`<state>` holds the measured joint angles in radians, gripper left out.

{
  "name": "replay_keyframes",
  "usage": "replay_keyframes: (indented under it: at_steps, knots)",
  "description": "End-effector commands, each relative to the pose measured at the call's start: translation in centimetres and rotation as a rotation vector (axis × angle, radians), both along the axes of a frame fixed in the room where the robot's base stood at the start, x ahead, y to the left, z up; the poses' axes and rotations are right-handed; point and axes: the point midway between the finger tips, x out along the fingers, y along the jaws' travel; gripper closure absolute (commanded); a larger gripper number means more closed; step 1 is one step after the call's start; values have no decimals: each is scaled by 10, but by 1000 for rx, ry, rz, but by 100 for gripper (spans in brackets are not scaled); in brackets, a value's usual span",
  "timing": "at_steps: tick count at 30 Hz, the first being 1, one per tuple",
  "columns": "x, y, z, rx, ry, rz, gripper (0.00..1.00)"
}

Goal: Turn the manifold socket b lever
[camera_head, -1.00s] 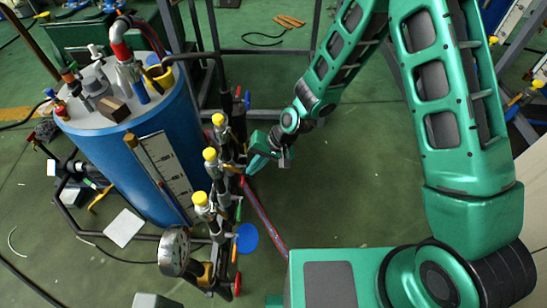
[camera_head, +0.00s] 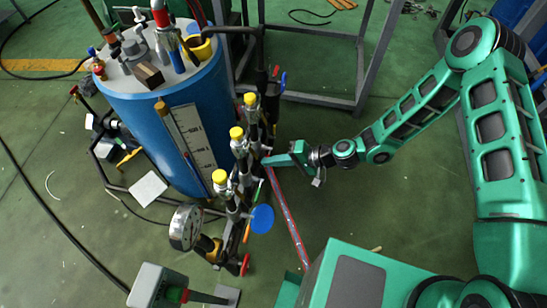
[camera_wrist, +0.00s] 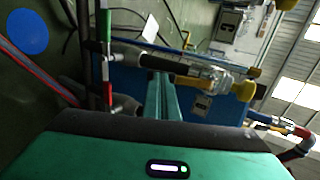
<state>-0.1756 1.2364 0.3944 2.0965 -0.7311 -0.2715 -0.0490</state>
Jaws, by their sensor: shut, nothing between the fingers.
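The manifold (camera_head: 243,148) is an upright row of dark pipe fittings with yellow-capped sockets beside the blue tank. Small coloured levers sit along it; I cannot tell which belongs to socket b. My gripper (camera_head: 270,161) points left at the manifold's right side, with its tips close to the fittings. In the wrist view, my shut, empty fingers (camera_wrist: 161,82) point at a dark pipe with a yellow cap (camera_wrist: 243,90). A green lever (camera_wrist: 105,25) and a red lever (camera_wrist: 106,84) show left of the fingers. I cannot tell whether the tips touch anything.
The blue tank (camera_head: 165,120) stands left of the manifold. A pressure gauge (camera_head: 186,227) and a blue disc (camera_head: 262,219) are at its near end. A red-and-blue hose (camera_head: 286,215) runs along the floor.

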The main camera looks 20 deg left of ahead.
Motion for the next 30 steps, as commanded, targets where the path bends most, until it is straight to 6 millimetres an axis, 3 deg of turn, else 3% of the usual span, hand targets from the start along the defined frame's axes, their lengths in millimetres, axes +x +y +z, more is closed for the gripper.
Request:
replay_keyframes:
  at_steps: [25,30]
  knots:
    - [-3,8,-6,-3,0,5,100]
    - [-2,0,-2,-3,1,4,100]
